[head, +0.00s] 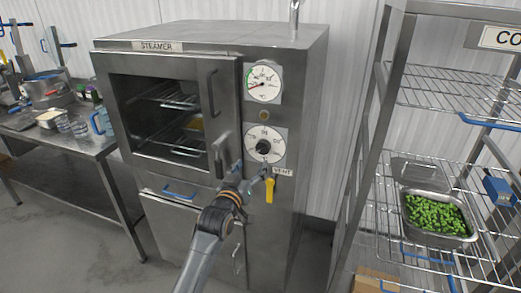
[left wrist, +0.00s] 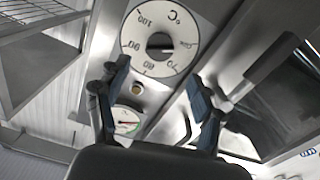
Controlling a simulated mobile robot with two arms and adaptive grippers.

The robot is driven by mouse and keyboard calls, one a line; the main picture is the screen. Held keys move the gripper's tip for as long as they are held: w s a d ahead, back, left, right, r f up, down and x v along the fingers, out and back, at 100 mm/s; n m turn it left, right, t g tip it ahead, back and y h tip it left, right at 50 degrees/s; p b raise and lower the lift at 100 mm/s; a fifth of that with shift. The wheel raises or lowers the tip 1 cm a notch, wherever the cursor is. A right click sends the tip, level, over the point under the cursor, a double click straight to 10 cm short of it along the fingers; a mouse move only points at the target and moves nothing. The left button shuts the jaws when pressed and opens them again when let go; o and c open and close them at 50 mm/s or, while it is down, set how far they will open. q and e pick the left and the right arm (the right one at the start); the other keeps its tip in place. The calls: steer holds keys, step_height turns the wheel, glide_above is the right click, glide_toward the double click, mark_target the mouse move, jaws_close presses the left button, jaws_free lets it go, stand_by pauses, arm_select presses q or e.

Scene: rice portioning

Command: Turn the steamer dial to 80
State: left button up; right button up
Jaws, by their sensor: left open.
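The steamer (head: 310,75) is a steel cabinet with a round white temperature dial (head: 280,146) on its front, below a gauge. The dial has a dark knob (head: 264,147) at its centre. In the left wrist view the dial (left wrist: 188,28) appears upside down, with a °C mark and printed numbers around the dark knob (left wrist: 160,45). I cannot read the setting. My left gripper (head: 254,168) is open and empty, just below the dial in the head view. In the left wrist view its fingers (left wrist: 158,75) are spread, with the knob beyond the gap. My right gripper is not in view.
The gauge (head: 264,82) sits above the dial. A yellow vent handle (head: 270,190) hangs close to my gripper. The steamer door handle (head: 212,92) is to the left. A wire rack (head: 450,95) with a pan of peas (head: 437,214) stands right; a steel table (head: 60,150) stands left.

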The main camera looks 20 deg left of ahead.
mark_target(261, 151)
arm_select(q)
steer(key=w+p, duration=0.1)
steer(key=w, duration=0.8)
steer(key=shift+d, duration=0.2)
steer(key=c, duration=1.1)
steer(key=shift+c, duration=0.2)
